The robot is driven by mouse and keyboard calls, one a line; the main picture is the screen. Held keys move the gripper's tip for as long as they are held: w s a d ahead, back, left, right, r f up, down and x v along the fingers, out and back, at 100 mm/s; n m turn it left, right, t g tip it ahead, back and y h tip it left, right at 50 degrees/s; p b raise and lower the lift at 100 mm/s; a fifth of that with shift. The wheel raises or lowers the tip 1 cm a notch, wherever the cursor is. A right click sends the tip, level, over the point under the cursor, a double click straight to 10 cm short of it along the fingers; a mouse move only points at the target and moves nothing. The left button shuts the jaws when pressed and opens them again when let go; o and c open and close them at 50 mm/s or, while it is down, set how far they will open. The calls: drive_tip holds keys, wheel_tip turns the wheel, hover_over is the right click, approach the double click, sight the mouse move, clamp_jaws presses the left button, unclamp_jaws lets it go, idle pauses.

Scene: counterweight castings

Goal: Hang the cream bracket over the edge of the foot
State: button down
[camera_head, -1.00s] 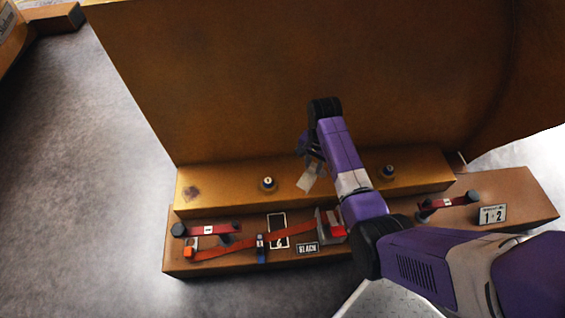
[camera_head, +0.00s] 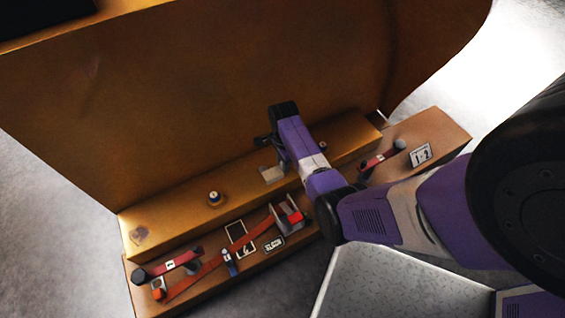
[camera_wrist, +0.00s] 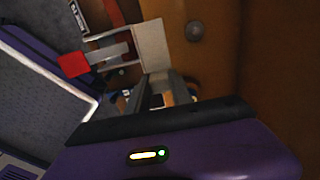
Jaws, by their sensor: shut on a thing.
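The cream bracket (camera_head: 271,174) shows as a small pale plate at my gripper (camera_head: 266,146), in front of the tall brown casting wall. In the wrist view my gripper (camera_wrist: 150,97) is shut on it, and its pale plate (camera_wrist: 153,45) reaches beyond the fingers; the rest is partly hidden. The casting's foot looks like the low brown ledge (camera_head: 185,288) along the front, below an upper step (camera_head: 165,217). The bracket appears above the upper step. I cannot tell whether it touches anything.
A small knob (camera_head: 215,198) stands on the upper step. Another red bar (camera_head: 378,158) and a numbered plate (camera_head: 420,154) are at right.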

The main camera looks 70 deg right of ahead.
sight(283, 181)
drive_tip(key=shift+r, duration=0.15)
drive_tip(key=shift+f+b, duration=3.35)
drive_tip(key=shift+f, duration=1.6)
drive_tip(key=c, duration=1.1)
unclamp_jaws()
drive_tip(key=shift+o, duration=0.2)
wheel_tip(283, 181, up, 8)
drive_tip(key=p, duration=0.3)
drive_tip(key=shift+f+p, duration=0.1)
drive_tip(key=shift+p, duration=0.3)
